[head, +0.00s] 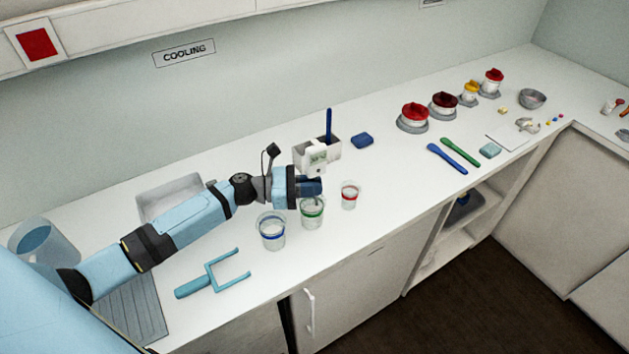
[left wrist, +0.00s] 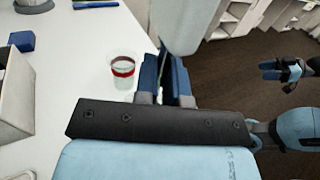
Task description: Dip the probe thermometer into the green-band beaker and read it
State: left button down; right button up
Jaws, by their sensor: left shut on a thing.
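My left gripper (head: 316,187) is shut on the probe thermometer (head: 317,157), whose white head with a small display stands above the fingers. The green-band beaker (head: 312,214) is right below the gripper, partly covered by it. Whether the probe tip is in the liquid cannot be told. The blue-band beaker (head: 271,232) stands to its left and the red-band beaker (head: 349,196) to its right. The red-band beaker also shows in the left wrist view (left wrist: 122,72), left of the fingers. My right gripper (left wrist: 285,72) shows small at the right there, away from the counter; its opening is unclear.
A light box (head: 328,147) with a blue-handled tool is behind the gripper. A grey tray (head: 170,197) is behind my arm. A teal forked tool (head: 215,275) lies in front. Lidded jars (head: 413,117) stand farther right.

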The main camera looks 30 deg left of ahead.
jog(key=shift+w+r, duration=0.1)
jog(key=shift+r, duration=0.45)
jog(key=shift+f, duration=0.35)
pick_arm(q)
jog(key=m+g+h+b, duration=0.1)
jog(key=m+g+b, duration=0.1)
jog(key=m+g, duration=0.1)
jog(key=m+g+h+b, duration=0.2)
jog(key=m+g+b, duration=0.1)
jog(key=g, duration=0.3)
jog(key=shift+r, duration=0.1)
pick_arm(e)
notch_tip(320, 180, down, 6)
jog(key=shift+r, duration=0.25)
jog(key=shift+r, duration=0.25)
